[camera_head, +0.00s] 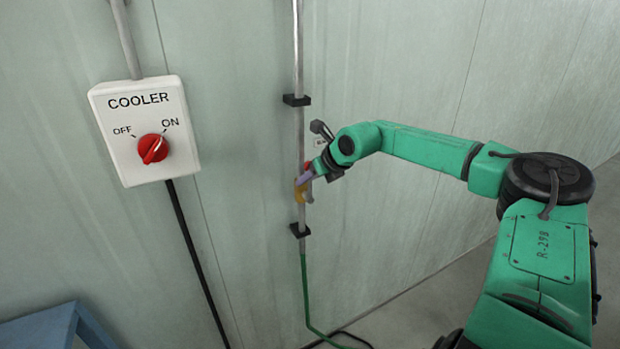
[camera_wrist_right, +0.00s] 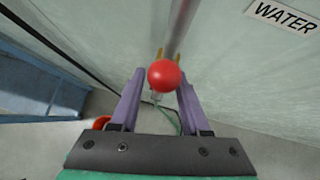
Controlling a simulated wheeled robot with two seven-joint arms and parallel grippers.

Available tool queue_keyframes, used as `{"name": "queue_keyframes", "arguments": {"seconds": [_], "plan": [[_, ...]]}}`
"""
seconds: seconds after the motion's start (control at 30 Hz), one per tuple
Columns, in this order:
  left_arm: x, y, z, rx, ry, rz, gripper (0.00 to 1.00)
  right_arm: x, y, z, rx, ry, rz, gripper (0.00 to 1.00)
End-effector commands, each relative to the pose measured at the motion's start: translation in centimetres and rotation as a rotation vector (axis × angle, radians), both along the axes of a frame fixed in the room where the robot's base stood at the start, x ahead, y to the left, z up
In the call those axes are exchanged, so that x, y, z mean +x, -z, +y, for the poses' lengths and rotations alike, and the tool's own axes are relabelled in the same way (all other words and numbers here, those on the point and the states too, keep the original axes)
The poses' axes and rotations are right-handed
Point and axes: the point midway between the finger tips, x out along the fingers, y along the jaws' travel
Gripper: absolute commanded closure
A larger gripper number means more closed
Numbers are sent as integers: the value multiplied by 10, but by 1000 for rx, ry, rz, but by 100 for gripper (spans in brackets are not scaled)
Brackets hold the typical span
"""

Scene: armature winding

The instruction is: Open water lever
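The water lever has a red ball knob (camera_wrist_right: 165,75), seen large in the right wrist view in front of a grey vertical pipe. In the head view a yellow valve part (camera_head: 301,193) sits on the pipe, and a small red spot shows beside my gripper. My right gripper (camera_head: 305,183) is at the valve, largely covering the lever. In the right wrist view my right gripper (camera_wrist_right: 160,88) has its purple fingers apart, one on each side of the knob. I cannot tell whether they touch it. My left gripper is out of view.
A white cooler box (camera_head: 120,165) with a red knob pointing toward ON is on the wall at left. The pipe (camera_head: 298,60) has black brackets, with a green hose (camera_head: 306,290) below. A WATER label (camera_wrist_right: 285,16) is on the wall. A blue table (camera_head: 45,325) stands at lower left.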

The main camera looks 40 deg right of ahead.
Motion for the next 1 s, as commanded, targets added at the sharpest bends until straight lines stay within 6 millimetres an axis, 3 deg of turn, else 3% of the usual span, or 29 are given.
{"name": "queue_keyframes", "arguments": {"seconds": [0.37,0.77,1.0], "plan": [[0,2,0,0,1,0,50,-2,-2,0,1,1,-2,55],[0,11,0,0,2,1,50,-20,-20,2,3,0,-5,55],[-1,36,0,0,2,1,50,-41,-38,2,-1,2,-5,55]]}}
